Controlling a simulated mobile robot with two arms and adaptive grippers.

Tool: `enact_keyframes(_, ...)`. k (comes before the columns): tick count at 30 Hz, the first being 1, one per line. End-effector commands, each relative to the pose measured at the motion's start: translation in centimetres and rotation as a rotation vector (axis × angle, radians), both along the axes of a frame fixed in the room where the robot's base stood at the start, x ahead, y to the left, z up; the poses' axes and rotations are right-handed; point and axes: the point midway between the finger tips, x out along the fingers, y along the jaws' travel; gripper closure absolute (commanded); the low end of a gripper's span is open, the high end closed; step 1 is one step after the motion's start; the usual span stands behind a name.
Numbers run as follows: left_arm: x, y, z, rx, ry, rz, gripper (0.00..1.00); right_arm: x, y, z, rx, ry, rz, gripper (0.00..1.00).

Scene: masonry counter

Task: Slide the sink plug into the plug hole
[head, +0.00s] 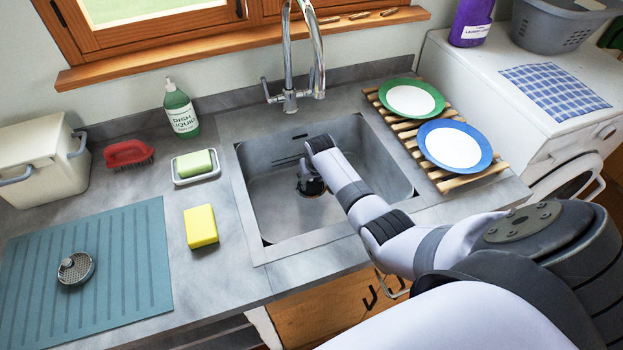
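The grey metal sink (345,195) is set into the counter. My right arm reaches into it from the right, and my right gripper (311,190) points down, low inside the basin. The gripper is small and dark here, and I cannot tell whether its fingers are open or shut on something. I cannot make out the sink plug or the plug hole; the gripper and wrist cover that part of the basin floor. A round metal strainer (75,268) lies on the blue-grey ribbed mat (125,255) at the left. My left gripper is out of view.
A chrome tap (290,98) stands behind the sink. A yellow sponge (201,226), a soap dish (197,178) and a dish liquid bottle (181,110) are left of it. A wooden rack (398,122) with a green plate (411,98) and a blue plate (455,147) is at right.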

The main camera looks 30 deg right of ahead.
Motion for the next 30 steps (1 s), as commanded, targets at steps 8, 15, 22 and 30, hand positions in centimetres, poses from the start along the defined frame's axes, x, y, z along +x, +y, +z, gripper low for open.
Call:
enact_keyframes(8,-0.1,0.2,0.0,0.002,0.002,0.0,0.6,-0.1,0.0,0.2,0.0,0.0,0.0,0.62)
enact_keyframes(15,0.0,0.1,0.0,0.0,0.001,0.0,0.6,-0.8,0.2,2.4,0.0,-0.002,0.0,0.62)
enact_keyframes(22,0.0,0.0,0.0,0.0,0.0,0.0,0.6,-2.1,0.6,6.1,-0.002,-0.003,0.0,0.62)
enact_keyframes(30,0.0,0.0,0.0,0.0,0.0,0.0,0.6,-3.4,1.0,10.1,-0.001,-0.003,0.0,0.62)
